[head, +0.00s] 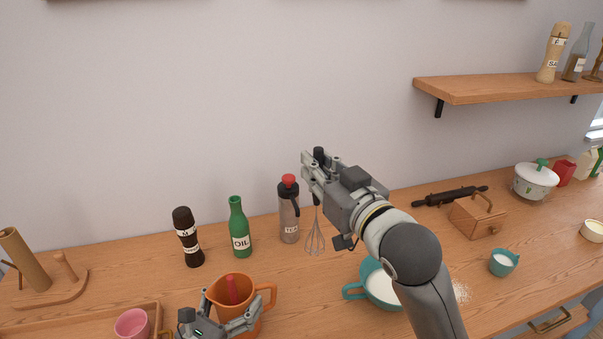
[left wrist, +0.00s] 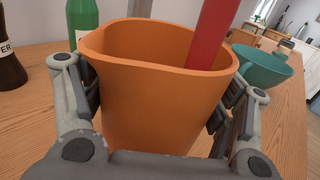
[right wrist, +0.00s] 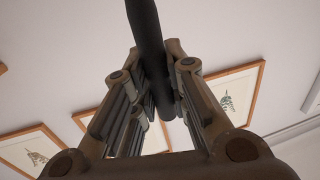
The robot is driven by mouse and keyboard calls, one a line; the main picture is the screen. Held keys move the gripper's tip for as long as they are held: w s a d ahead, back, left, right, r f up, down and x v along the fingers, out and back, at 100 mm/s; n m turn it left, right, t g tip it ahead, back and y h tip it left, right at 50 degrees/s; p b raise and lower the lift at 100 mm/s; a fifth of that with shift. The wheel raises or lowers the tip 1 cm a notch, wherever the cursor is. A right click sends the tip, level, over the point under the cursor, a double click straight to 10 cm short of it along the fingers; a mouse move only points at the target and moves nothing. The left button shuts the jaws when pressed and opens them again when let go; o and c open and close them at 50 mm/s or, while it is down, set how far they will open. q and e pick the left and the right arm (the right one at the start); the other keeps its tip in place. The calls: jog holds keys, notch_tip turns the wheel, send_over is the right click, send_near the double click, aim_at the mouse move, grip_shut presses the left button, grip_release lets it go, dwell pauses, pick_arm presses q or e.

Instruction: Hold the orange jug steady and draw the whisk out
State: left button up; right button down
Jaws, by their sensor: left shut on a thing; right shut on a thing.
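The orange jug (head: 246,288) stands on the wooden counter, and its wall fills the middle of the left wrist view (left wrist: 150,100). My left gripper (head: 230,308) is shut on it, one finger on each side. A red utensil (left wrist: 213,35) leans inside the jug. My right gripper (head: 312,170) is shut on the dark handle of the whisk (head: 315,240), which also shows between the fingers in the right wrist view (right wrist: 148,40). The whisk hangs upright, its wire loops clear of the jug, to its right. The jug's base is hidden in the head view.
A pepper mill (head: 187,238), a green oil bottle (head: 239,228) and a grey bottle with a red cap (head: 289,212) stand behind the jug. A teal bowl (head: 380,287) is right of it. A pink cup (head: 132,324) sits in a tray at the left.

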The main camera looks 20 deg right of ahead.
aim_at(322, 154)
jog(key=shift+r, duration=1.75)
pick_arm(q)
jog(key=o, duration=1.2)
jog(key=shift+c, duration=0.2)
jog(key=v, duration=1.2)
